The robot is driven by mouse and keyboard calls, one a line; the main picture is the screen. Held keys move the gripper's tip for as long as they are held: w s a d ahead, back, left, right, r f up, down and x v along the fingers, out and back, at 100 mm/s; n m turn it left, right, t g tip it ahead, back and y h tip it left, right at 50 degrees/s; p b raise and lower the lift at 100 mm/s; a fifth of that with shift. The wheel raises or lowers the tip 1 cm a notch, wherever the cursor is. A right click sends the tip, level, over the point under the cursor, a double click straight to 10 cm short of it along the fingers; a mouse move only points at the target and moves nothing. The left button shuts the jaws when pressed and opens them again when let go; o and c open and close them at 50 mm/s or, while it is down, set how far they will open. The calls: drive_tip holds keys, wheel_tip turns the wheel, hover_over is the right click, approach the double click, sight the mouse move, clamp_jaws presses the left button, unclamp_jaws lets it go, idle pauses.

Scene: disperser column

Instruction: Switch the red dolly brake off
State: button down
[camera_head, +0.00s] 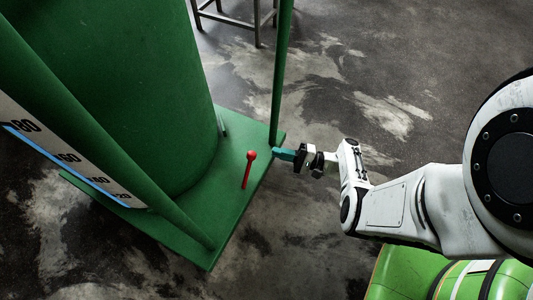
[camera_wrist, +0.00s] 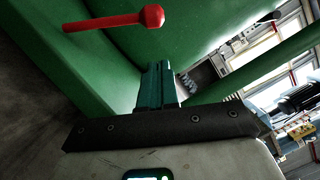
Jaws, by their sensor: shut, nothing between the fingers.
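The red brake lever (camera_head: 248,169) stands up from the green base plate, with a round knob at its top. In the wrist view the red lever (camera_wrist: 108,22) lies across the upper left, its knob pointing right. My gripper (camera_head: 276,154) is to the right of the lever in the head view, near the plate's right corner and the thin green post. Its teal fingers (camera_wrist: 157,72) are together and hold nothing. The fingertips point toward the green column and are apart from the lever.
The green base plate (camera_head: 222,235) carries a large green column (camera_head: 130,90) and slanted green posts (camera_head: 283,60). A white scale board (camera_head: 60,150) is at the left. A metal stool (camera_head: 257,25) stands at the back. The concrete floor (camera_head: 370,90) behind my arm is clear.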

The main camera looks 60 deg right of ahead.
sight(248, 171)
drive_tip(key=shift+w+a+r+p, duration=0.15)
drive_tip(key=shift+w+a+r, duration=0.15)
drive_tip(key=shift+w+a, duration=0.3)
drive_tip(key=shift+w+a+r+p, duration=0.1)
drive_tip(key=shift+w+a+r, duration=0.2)
drive_tip(key=shift+w+a, duration=0.3)
drive_tip(key=shift+w+a+r+p, duration=0.15)
drive_tip(key=shift+w+a+r, duration=0.15)
drive_tip(key=shift+w+a, duration=0.25)
drive_tip(key=shift+s+a, duration=0.15)
